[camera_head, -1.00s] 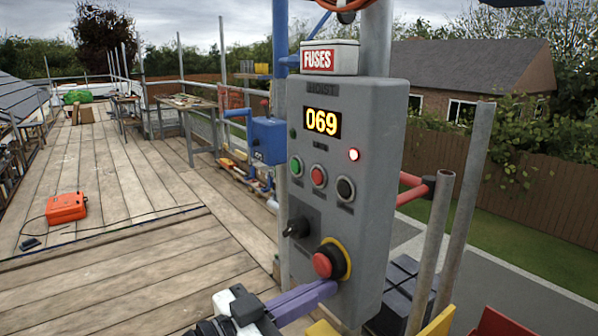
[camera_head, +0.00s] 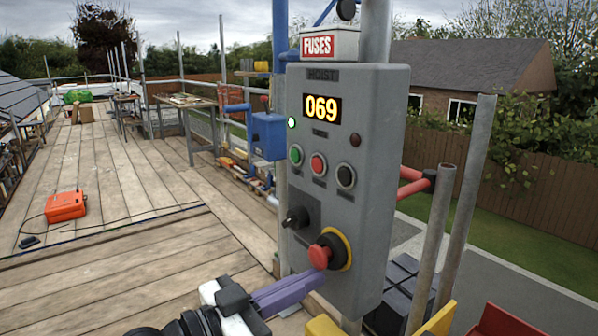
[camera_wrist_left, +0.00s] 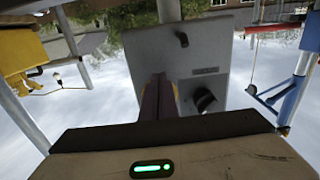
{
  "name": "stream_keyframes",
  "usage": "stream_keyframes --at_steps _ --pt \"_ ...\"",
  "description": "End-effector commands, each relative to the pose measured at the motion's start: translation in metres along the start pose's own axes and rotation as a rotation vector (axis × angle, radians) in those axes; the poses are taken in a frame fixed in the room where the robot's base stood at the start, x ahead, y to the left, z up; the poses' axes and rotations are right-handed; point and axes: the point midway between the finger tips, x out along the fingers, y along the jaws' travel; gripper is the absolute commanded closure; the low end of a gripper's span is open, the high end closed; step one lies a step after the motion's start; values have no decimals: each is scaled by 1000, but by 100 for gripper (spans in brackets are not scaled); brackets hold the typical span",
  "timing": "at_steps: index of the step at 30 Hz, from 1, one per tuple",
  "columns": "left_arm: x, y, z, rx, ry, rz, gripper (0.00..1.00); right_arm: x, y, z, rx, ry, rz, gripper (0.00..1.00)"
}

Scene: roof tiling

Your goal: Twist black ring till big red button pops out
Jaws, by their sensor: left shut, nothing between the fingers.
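The grey hoist panel (camera_head: 380,160) stands upright with the display reading 069. The big red button (camera_head: 319,257) is low on its face and sticks out from the black ring (camera_head: 335,249), which sits on a yellow surround (camera_head: 347,253). My left gripper (camera_head: 318,279), with purple fingers, is shut and empty just below the red button. I cannot tell whether the fingertips touch the button or the panel. In the left wrist view, the fingers (camera_wrist_left: 158,100) point at the panel (camera_wrist_left: 215,65) and hide the button. My right gripper is not in view.
A black rotary switch (camera_head: 296,218) sits left of the ring. Green (camera_head: 296,155), red (camera_head: 318,164) and black (camera_head: 345,176) buttons are above. A green lamp (camera_head: 291,123) is lit; the red lamp (camera_head: 355,140) is dark. Steel poles (camera_head: 466,200) stand at the right.

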Motion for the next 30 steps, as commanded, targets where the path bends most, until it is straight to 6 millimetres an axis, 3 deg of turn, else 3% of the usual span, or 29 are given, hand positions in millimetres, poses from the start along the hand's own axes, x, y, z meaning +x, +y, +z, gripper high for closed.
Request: stream_keyframes --at_steps 10,20,23,26,29,30 --pt "-41 0 3 1 -5 0 100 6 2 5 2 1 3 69" --pt "-47 1 2 -2 -4 2 100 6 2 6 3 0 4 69" --pt "-47 1 4 -6 -7 -1 100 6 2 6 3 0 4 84" --pt "-47 0 20 -27 -19 -23 100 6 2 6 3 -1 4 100" --pt "-51 -2 56 -68 -53 -80 100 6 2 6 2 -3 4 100" --pt "-55 -3 77 -89 -74 -113 100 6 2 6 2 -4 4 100"
